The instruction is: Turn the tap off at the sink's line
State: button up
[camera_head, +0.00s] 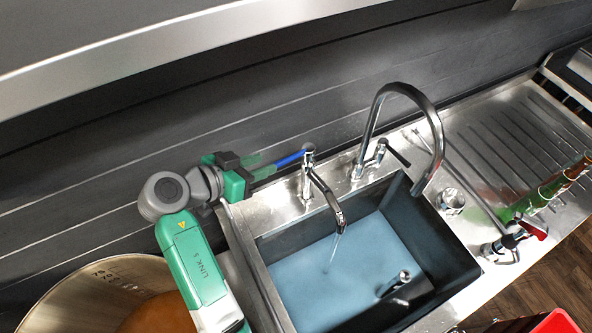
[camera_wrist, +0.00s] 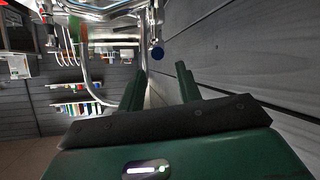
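The slim chrome tap (camera_head: 318,184) stands at the sink's back left. A thin stream of water runs from its spout into the sink (camera_head: 440,252), which holds bluish water (camera_head: 325,283). The tap's blue lever (camera_head: 289,159) points left, toward my gripper. My gripper (camera_head: 266,167) is just left of the lever's end, its fingers apart. In the wrist view my gripper (camera_wrist: 158,78) is open and empty. The lever's round blue end (camera_wrist: 157,53) shows just beyond the fingertips, roughly in line with the gap. I cannot tell whether any finger touches it.
A tall gooseneck tap (camera_head: 378,112) with a black lever (camera_head: 398,156) stands right of the slim tap. A ribbed drainboard (camera_head: 500,135) with green bottles (camera_head: 540,195) is at the right. A large round vessel (camera_head: 85,288) is at lower left. The dark wall runs close behind my gripper.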

aim_at(281, 161)
jog(key=shift+m+g+h, duration=0.3)
jog(key=shift+m+h, duration=0.2)
jog(key=shift+h, duration=0.1)
jog(key=x, duration=0.2)
jog(key=f+x, duration=0.1)
jog(key=x, duration=0.4)
jog(key=shift+s+a+f+p, duration=0.1)
jog(key=shift+a+f+p, duration=0.15)
jog(key=shift+p, duration=0.15)
grip_shut()
